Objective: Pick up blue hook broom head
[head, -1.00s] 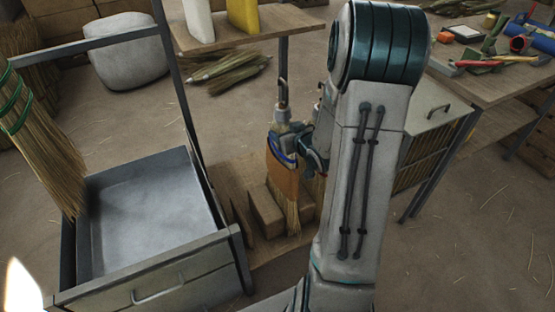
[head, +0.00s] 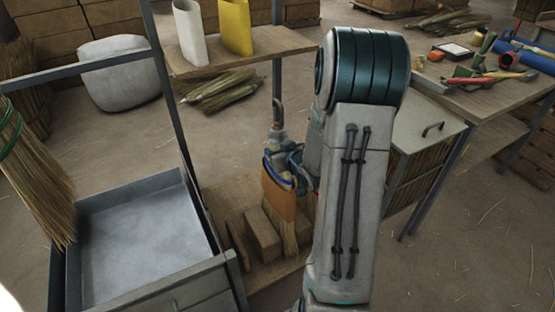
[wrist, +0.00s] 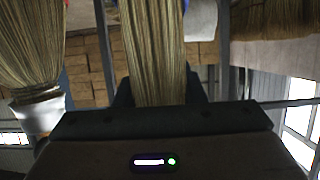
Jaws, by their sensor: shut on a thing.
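The blue hook broom head (head: 279,196) hangs upright in the head view. It has a grey metal hook on top, a blue band, an orange-brown sleeve and straw bristles below. My gripper (head: 295,161) is at its upper right side, shut on it; the fingers are largely hidden by the broom head and my arm.
Wooden blocks (head: 262,234) sit on the low shelf just behind and below. An open grey drawer (head: 145,235) is at left, with a hanging broom (head: 32,175) above it. An upper shelf (head: 245,48) holds white and yellow items. A cluttered workbench (head: 490,95) stands right.

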